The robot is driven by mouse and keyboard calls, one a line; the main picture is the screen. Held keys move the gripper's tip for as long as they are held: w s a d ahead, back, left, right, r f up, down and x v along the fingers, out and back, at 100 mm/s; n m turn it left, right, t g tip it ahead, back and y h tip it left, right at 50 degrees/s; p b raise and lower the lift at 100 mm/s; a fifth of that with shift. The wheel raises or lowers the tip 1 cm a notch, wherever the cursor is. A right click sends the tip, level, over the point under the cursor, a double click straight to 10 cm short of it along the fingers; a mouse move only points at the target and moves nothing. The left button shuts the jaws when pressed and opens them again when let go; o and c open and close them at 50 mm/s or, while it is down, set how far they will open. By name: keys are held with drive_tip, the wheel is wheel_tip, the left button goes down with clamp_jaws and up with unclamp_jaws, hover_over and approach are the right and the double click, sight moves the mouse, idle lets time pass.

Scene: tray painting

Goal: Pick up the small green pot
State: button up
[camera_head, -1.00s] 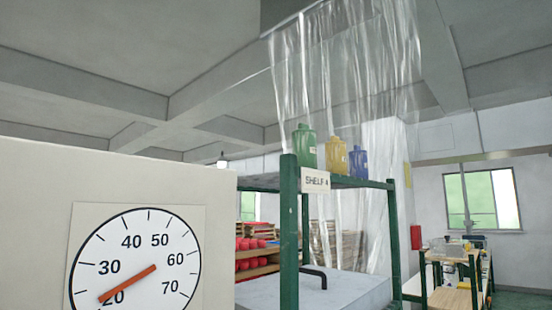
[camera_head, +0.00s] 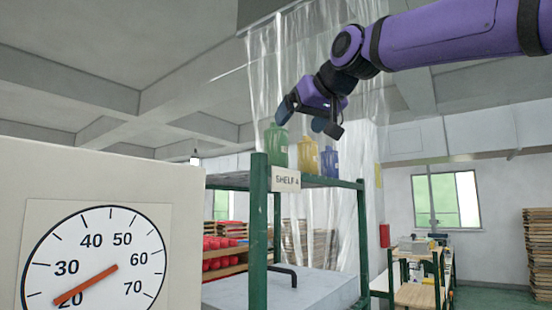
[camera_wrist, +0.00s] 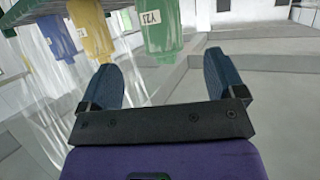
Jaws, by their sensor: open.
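The green pot (camera_head: 277,150) stands upright at the left end of a row on the top of the green shelf rack. In the wrist view, where the scene appears upside down, the labelled green pot (camera_wrist: 160,32) lies ahead of the fingertips, between their lines. My gripper (camera_head: 304,117) is open and empty, above the row in the head view. Its two blue fingers also show in the wrist view (camera_wrist: 160,65), with a gap between them and nothing held. The head view does not clearly show the distance to the pot.
A yellow pot (camera_head: 307,156) and a blue pot (camera_head: 331,161) stand right of the green one. The rack has a SHELF A sign (camera_head: 286,178) and a front post (camera_head: 259,235). A clear strip curtain (camera_head: 270,75) hangs behind. A dial gauge (camera_head: 97,265) is at lower left.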

sight(282, 142)
drive_tip(key=x, duration=1)
drive_tip(key=shift+w+a+f, duration=0.1)
drive_tip(key=shift+w+f, duration=0.1)
drive_tip(key=shift+w, duration=0.05)
drive_tip(key=shift+c, duration=0.5)
drive_tip(key=c, duration=0.7)
